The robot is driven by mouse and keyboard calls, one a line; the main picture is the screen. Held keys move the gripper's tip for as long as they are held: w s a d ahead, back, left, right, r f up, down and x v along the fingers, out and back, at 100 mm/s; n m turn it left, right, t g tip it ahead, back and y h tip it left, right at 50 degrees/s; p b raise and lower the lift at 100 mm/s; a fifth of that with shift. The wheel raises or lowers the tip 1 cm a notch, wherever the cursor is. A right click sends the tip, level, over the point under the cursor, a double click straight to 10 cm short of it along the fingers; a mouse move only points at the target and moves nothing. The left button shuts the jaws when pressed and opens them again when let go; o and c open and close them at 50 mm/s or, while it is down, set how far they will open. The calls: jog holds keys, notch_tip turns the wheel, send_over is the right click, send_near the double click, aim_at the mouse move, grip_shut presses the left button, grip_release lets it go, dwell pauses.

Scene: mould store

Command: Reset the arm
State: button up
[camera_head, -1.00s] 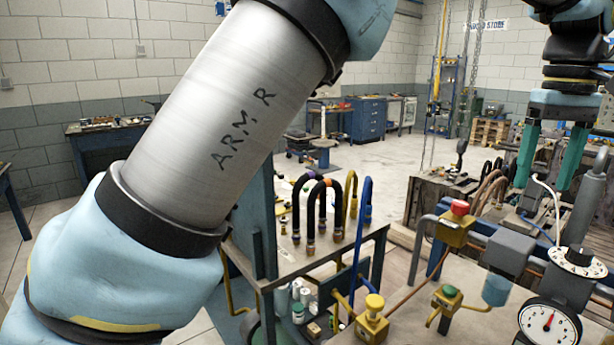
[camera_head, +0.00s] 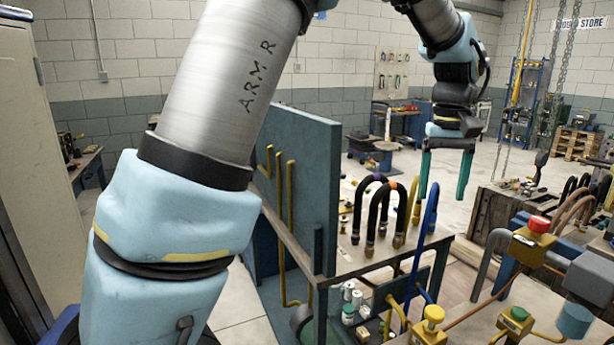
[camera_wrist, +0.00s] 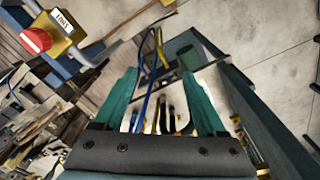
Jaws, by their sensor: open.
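My gripper (camera_head: 443,190) hangs from my arm right of centre in the head view, its two teal fingers pointing down and apart with nothing between them. Its fingertips are in front of the blue hose and to the right of the black hoses. In the wrist view my gripper (camera_wrist: 163,72) shows both fingers spread and empty. My arm, marked "ARM R", crosses the left half of the head view.
A cart (camera_head: 344,268) with a blue back panel (camera_head: 300,170) carries black looped hoses (camera_head: 378,212) and a blue hose (camera_head: 425,235). A red button box (camera_head: 534,240) and yellow-green valves stand at right. Open floor (camera_head: 480,170) lies behind.

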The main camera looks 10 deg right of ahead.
jog(key=w+a+f+n, duration=0.1)
jog(key=w+a+f, duration=0.1)
jog(key=a, duration=0.6)
jog(key=w+a+f, duration=0.2)
jog(key=a, duration=0.6)
jog(key=w+a+f+n, duration=0.1)
jog(key=w+a+f, duration=0.15)
jog(key=a, duration=0.55)
jog(key=s+a+f, duration=0.2)
jog(key=s+a, duration=0.1)
jog(key=a, duration=0.4)
jog(key=s+a+f+t, duration=0.1)
jog(key=s+a+f, duration=0.2)
jog(key=a, duration=0.5)
jog(key=shift+s+a+f, duration=0.15)
jog(key=shift+s+f, duration=0.05)
jog(key=shift+s, duration=0.5)
